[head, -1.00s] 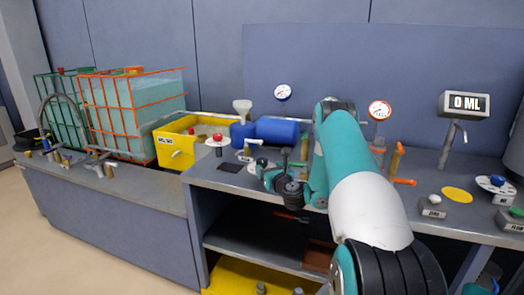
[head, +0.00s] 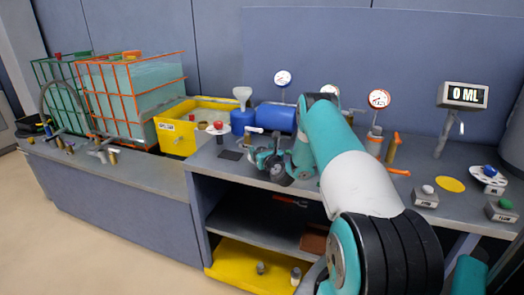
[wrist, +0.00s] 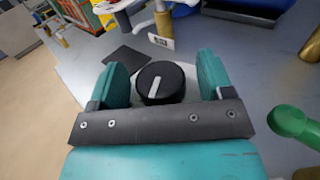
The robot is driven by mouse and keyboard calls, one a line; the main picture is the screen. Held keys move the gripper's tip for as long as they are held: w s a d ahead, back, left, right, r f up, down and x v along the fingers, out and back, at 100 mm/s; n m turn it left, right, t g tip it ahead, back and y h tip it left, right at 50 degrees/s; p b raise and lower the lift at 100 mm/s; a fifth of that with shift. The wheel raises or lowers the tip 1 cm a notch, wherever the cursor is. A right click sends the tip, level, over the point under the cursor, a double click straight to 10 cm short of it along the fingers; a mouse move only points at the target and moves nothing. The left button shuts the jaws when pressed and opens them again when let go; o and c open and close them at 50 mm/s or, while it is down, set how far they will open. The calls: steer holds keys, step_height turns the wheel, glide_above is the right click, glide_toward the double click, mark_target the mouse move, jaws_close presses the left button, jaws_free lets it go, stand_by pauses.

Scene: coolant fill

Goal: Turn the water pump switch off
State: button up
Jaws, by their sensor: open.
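A black round knob with a white pointer line (wrist: 160,84) sits on a pale base in the wrist view; I take it as the pump switch. My gripper (wrist: 161,66) is open, with one teal finger on each side of the knob and a gap on both sides. I cannot tell whether the fingertips reach down to the knob's level. In the head view my gripper (head: 262,156) is low over the grey bench, and the knob is hidden behind it.
A dark flat square (head: 230,155) lies left of my gripper. A blue tank (head: 275,117) and a small valve stand (head: 249,138) are close behind. A green rounded part (wrist: 288,122) shows right of my gripper. The display (head: 464,95) reads 0 ML.

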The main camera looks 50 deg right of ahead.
steer(key=c, duration=0.9)
steer(key=shift+d+f+n+y+b, duration=0.15)
steer(key=shift+f+n+y+b, duration=0.2)
steer(key=shift+b, duration=0.65)
steer(key=shift+c, duration=0.2)
steer(key=shift+n+t+y+b, duration=0.3)
steer(key=shift+y+b, duration=0.25)
steer(key=shift+b, duration=0.15)
steer(key=shift+n+y+b, duration=0.25)
steer(key=shift+y+b, duration=0.15)
steer(key=shift+b, duration=0.1)
steer(key=shift+r+n+t+y+b, duration=0.35)
steer(key=shift+n+y, duration=0.25)
steer(key=shift+y, duration=0.3)
steer(key=o, duration=0.9)
steer(key=shift+o, duration=0.2)
steer(key=shift+s, duration=0.15)
